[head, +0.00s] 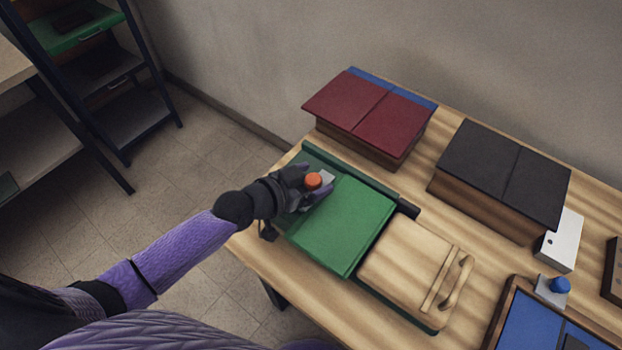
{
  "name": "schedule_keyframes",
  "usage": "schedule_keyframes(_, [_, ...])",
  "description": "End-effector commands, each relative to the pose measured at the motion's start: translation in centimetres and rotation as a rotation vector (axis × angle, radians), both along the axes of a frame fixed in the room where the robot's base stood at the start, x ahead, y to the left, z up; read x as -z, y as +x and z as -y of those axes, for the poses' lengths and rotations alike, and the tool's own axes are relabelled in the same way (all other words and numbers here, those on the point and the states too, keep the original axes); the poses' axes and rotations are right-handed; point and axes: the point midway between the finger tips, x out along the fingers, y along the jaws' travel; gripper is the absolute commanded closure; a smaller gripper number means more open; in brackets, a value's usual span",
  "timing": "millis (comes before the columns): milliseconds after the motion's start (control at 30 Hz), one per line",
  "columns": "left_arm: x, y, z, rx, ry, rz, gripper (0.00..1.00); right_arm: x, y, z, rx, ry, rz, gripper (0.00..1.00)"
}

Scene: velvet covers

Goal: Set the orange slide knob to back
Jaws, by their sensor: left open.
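The orange slide knob (313,181) is a round orange cap near the left end of the table, beside a green panel (343,225). A small pale grey piece shows right next to the knob. My left gripper (312,188) is at the knob, with its fingers around it. The gripper is open; whether a finger touches the knob I cannot tell. The base of the knob and its track are mostly hidden by the gripper. My right gripper is not in view.
A box with dark red covers (370,112) and one with black covers (503,174) stand behind. A wooden lid with a handle (412,268) lies right of the green panel. A blue knob (560,285) and a white block (565,240) are at the right.

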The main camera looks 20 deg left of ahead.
Motion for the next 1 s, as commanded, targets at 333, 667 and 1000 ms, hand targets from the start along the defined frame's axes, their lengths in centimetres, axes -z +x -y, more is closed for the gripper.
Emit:
schedule_keyframes(333, [-0.04, -0.01, 0.00, 0.000, 0.000, 0.000, 0.47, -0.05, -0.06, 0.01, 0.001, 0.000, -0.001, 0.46])
schedule_keyframes(667, [-0.03, -0.03, -0.02, 0.000, -0.001, 0.000, 1.00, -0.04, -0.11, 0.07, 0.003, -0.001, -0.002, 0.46])
schedule_keyframes(1000, [-0.03, -0.02, -0.02, -0.001, 0.000, 0.000, 1.00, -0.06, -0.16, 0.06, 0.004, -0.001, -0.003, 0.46])
